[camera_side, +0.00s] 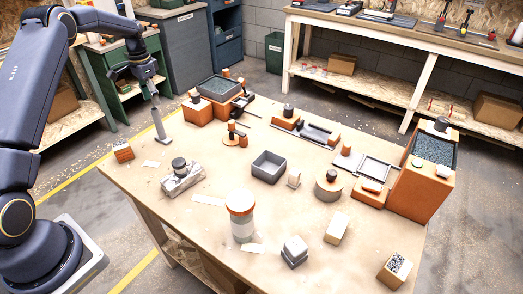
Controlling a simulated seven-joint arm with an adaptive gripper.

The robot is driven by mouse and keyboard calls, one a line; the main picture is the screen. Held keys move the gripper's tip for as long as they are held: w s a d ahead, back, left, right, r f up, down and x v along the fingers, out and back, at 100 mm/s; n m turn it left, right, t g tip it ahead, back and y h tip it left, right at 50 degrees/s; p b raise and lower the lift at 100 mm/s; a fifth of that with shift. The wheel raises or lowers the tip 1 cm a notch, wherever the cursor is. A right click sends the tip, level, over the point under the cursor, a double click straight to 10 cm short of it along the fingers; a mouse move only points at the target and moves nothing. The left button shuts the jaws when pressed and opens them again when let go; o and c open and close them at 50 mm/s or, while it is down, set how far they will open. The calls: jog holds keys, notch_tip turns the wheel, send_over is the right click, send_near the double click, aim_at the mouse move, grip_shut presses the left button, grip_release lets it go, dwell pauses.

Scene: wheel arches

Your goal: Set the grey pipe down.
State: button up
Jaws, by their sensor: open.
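The grey pipe (159,125) is a slim pale cylinder at the left back edge of the worktable (215,165). It stands roughly upright, its lower end seeming to meet the tabletop. My gripper (151,92) is at the pipe's upper end, pointing down. Its jaws are open; the fingers are small and dark here, and I cannot tell whether they touch the pipe.
A brick-patterned block (123,153) lies left of the pipe and a stone block with a dark cap (183,178) in front. An orange-topped cylinder (240,215), a grey open box (269,167) and orange tray-topped blocks (199,110) occupy the table. Bare tabletop lies between them.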

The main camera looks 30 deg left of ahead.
notch_tip(320, 180, up, 2)
jog(key=shift+r, duration=0.2)
jog(key=s+d+r+t, duration=0.2)
jog(key=s+d+r, duration=0.4)
jog(key=d+r, duration=0.4)
jog(key=s+d+r+t, duration=0.1)
jog(key=s+d+r, duration=0.4)
jog(key=d+r, duration=0.5)
jog(key=s+d+f+n+t, duration=0.1)
jog(key=s+d+f, duration=0.1)
jog(key=s+d, duration=0.3)
jog(key=s+d+f+t, duration=0.1)
jog(key=s+d, duration=0.4)
jog(key=s, duration=0.6)
jog(key=shift+f+n+t, duration=0.3)
jog(key=shift+f+n, duration=0.1)
jog(key=shift+f, duration=0.45)
